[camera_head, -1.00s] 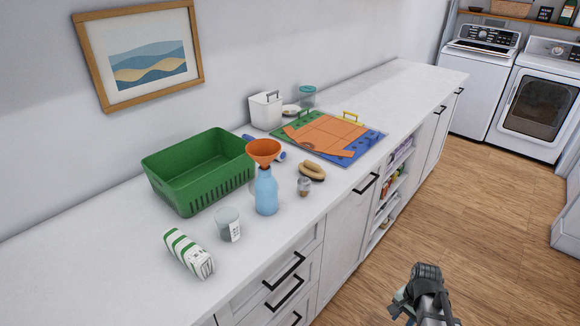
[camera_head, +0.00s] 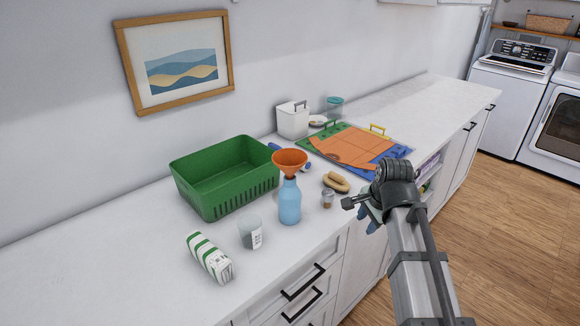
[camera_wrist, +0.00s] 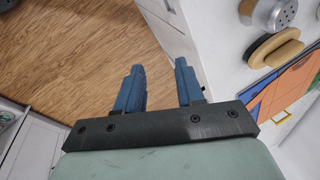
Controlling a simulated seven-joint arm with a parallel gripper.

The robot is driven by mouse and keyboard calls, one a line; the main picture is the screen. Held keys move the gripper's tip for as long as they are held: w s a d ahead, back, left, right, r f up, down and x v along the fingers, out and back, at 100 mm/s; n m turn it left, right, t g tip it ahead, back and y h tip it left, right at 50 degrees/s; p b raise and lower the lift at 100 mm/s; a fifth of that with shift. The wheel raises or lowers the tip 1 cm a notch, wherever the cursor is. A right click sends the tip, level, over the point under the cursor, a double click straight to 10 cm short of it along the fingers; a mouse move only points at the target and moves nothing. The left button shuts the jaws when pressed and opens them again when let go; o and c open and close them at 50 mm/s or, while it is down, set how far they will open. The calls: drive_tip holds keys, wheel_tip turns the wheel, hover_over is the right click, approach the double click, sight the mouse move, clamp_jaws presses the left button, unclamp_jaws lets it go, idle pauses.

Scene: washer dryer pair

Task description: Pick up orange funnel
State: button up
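The orange funnel (camera_head: 290,161) stands with its spout in the neck of a light blue bottle (camera_head: 289,201) on the white counter. The bottle is upright near the counter's front edge. My gripper (camera_head: 369,219) is to the right of the bottle, over the counter's front edge. In the wrist view my gripper (camera_wrist: 161,88) has its two blue fingers apart with nothing between them; wood floor and cabinet front show beyond. The funnel and bottle are not in the wrist view.
A green basket (camera_head: 225,180) stands behind and left of the bottle. A clear cup (camera_head: 251,233), a striped carton (camera_head: 209,257), a small shaker (camera_head: 327,198) and a brush (camera_head: 336,182) are close by. A coloured board (camera_head: 390,158) lies farther right.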

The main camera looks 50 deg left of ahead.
drive_tip(key=s+a+r+y, duration=0.1)
drive_tip(key=s+a+r, duration=0.2)
drive_tip(key=r, duration=0.4)
drive_tip(key=s+a+r+y, duration=0.1)
drive_tip(key=s+a+r, duration=0.2)
drive_tip(key=r, duration=0.3)
drive_tip(key=y, duration=0.1)
approach(295, 167)
drive_tip(key=shift+m+t, duration=0.3)
drive_tip(key=shift+m, duration=0.1)
drive_tip(key=shift+x, duration=5.45)
drive_tip(key=shift+a, duration=0.1)
drive_tip(key=shift+c, duration=0.5)
clamp_jaws()
